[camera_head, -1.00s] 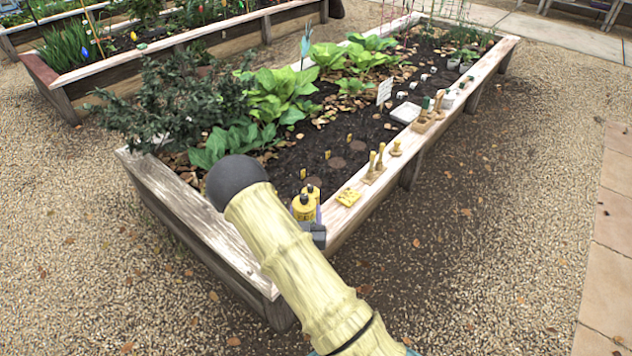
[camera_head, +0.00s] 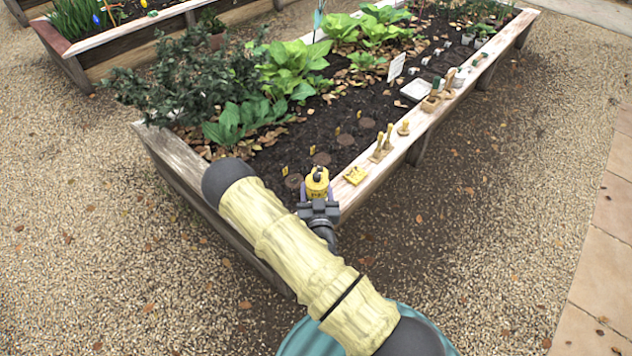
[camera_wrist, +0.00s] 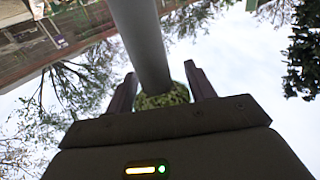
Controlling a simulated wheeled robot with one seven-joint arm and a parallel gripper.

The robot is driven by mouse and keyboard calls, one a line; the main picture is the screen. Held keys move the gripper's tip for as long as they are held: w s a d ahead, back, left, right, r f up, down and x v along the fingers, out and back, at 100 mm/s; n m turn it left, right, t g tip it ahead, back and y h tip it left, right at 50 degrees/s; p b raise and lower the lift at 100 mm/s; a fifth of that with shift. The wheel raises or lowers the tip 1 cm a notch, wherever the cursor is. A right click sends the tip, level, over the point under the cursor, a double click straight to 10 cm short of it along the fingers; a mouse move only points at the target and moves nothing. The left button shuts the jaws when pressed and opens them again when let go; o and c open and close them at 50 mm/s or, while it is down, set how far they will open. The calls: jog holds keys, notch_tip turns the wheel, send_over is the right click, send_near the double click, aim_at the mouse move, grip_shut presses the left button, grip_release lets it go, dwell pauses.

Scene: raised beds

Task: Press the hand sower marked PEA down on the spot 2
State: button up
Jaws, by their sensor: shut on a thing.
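A yellow hand sower (camera_head: 317,186) is in my gripper (camera_head: 318,203) at the near end of the bed, in the head view. Its marking is too small to read. In the wrist view my gripper (camera_wrist: 160,82) has its two fingers on either side of a mottled yellow-green piece (camera_wrist: 160,99) with a grey shaft (camera_wrist: 140,40) crossing above it. Several dark round spots lie in a row in the soil, each with a small yellow marker; the nearest (camera_head: 293,182) is just left of the sower and another (camera_head: 321,159) is behind it. The marker numbers are unreadable.
The bed's wooden rim (camera_head: 410,140) carries a yellow block (camera_head: 356,175), wooden tools on a stand (camera_head: 380,154), a single wooden tool (camera_head: 403,128) and a white tray (camera_head: 416,90). Leafy plants (camera_head: 290,70) fill the left side. Gravel surrounds the bed.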

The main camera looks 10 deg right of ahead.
aim_at(316, 181)
jog(key=shift+s+a+r+n+y+p, duration=0.15)
jog(key=shift+r+n+y+p, duration=0.3)
jog(key=shift+r+p, duration=0.65)
jog(key=shift+s+d+r+n+y+p, duration=0.15)
jog(key=shift+r+y+p, duration=0.5)
jog(key=shift+p, duration=0.75)
jog(key=shift+s+a+r+n+y+p, duration=0.2)
jog(key=shift+r+n+y+p, duration=0.25)
jog(key=shift+r+p, duration=0.65)
jog(key=shift+f, duration=0.15)
jog(key=shift+d+f, duration=0.1)
